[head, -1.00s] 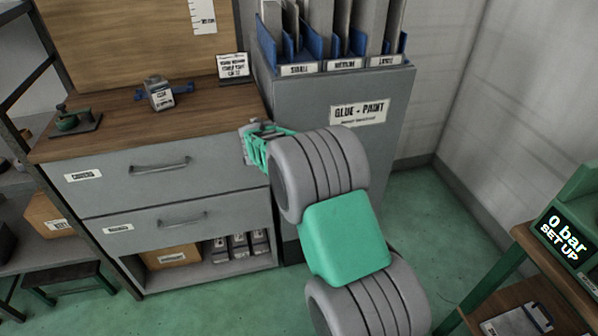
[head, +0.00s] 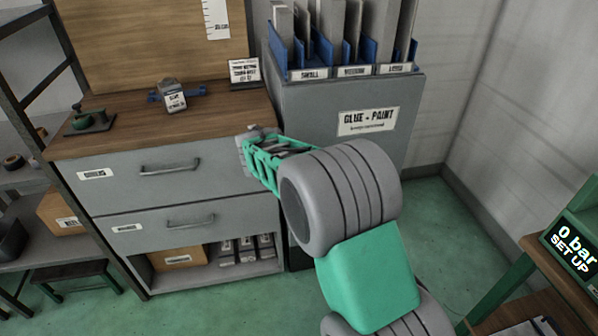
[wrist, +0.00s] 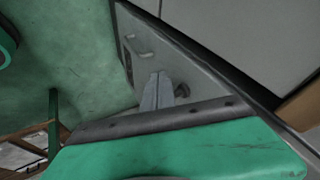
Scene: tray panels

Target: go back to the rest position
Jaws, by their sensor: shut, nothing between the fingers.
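My gripper (head: 246,146) shows at the end of my grey and green arm, in front of the right end of the drawer cabinet in the head view. In the wrist view my gripper's fingertips (wrist: 153,80) sit together, shut with nothing between them. The rest position itself is not marked by anything in these frames.
The drawer cabinet (head: 110,200) with a wooden top stands at left, carrying a small grey device (head: 174,100). The glue and paint cabinet (head: 400,120) stands behind my arm. A bench (head: 545,260) with a pressure display is at right. Green floor (head: 225,300) is clear in front.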

